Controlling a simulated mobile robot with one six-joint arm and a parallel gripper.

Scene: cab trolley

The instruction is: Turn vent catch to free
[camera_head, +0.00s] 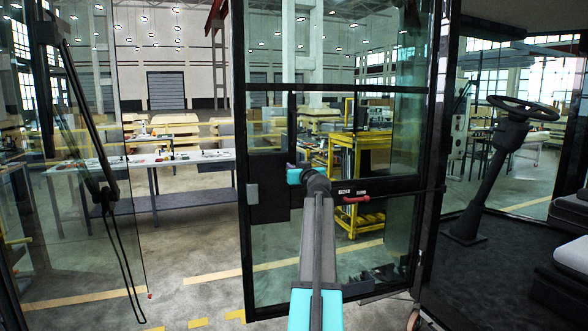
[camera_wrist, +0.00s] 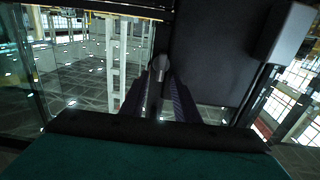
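A red lever handle (camera_head: 356,199) sits on the black crossbar of the glass cab door, under two small labels whose words I cannot read. It looks like the vent catch and lies roughly level. My gripper (camera_head: 293,176) is mostly hidden behind my arm in the head view, to the left of the red handle and close to the door. In the wrist view my gripper (camera_wrist: 160,82) shows two dark fingers with a gap between them. A small grey rounded piece (camera_wrist: 159,63) shows at their tips; I cannot tell whether they touch it.
A black panel (camera_head: 268,200) with a grey block (camera_head: 252,194) is on the door's left side; the panel also fills the wrist view's upper right (camera_wrist: 215,55). A yellow trolley (camera_head: 350,150) shows through the glass. A steering wheel (camera_head: 522,107) and seat are at right.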

